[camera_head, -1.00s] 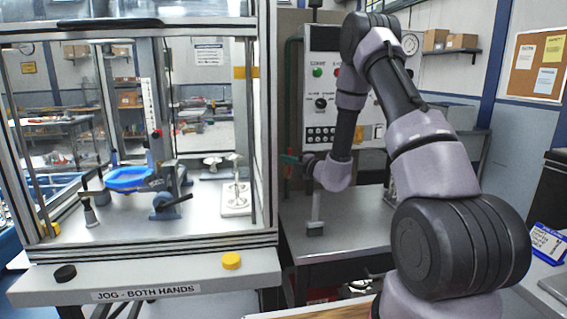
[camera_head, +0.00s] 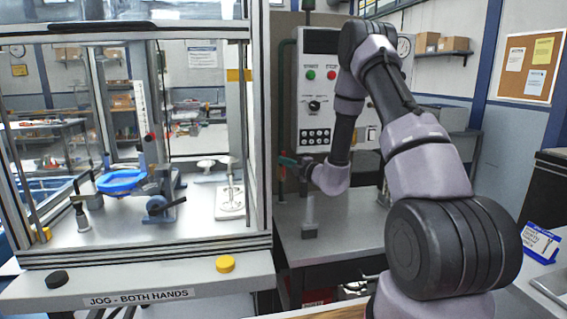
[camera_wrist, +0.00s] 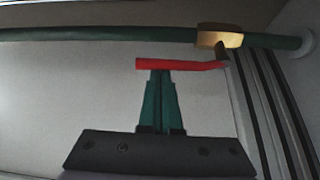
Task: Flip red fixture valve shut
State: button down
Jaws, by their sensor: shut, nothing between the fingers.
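The red valve handle (camera_wrist: 180,65) shows in the wrist view as a flat lever, running left from beside the brass valve body (camera_wrist: 219,38). It lies roughly along the green pipe (camera_wrist: 100,35), a little apart from it. My gripper (camera_wrist: 160,74) is shut, with its green fingertips right at the handle's middle; the handle crosses just beyond the tips. I cannot tell whether they touch. In the head view my gripper (camera_head: 286,161) is beside the upright green pipe (camera_head: 282,90), left of the control panel. The handle is too small to make out there.
A glazed machine enclosure (camera_head: 258,130) with a metal post stands close left of my gripper. The control panel (camera_head: 320,90) with buttons is behind my arm. A grey table (camera_head: 345,215) lies below. In the wrist view dark ribbed rails (camera_wrist: 270,110) run down at right.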

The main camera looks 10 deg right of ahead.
jog(key=shift+d+m, duration=0.35)
jog(key=shift+m, duration=0.05)
jog(key=d+f+m+t+h, duration=0.3)
jog(key=d+m+t, duration=0.3)
jog(key=m, duration=0.7)
jog(key=shift+d+f+t, duration=0.15)
jog(key=shift+f+t, duration=0.15)
jog(key=shift+f, duration=0.1)
jog(key=shift+d+f, duration=0.1)
jog(key=shift+f, duration=0.1)
jog(key=s+d, duration=0.3)
jog(key=s, duration=0.9)
jog(key=shift+s+d+f, duration=0.2)
jog(key=shift+s+f, duration=0.05)
jog(key=shift+s, duration=0.1)
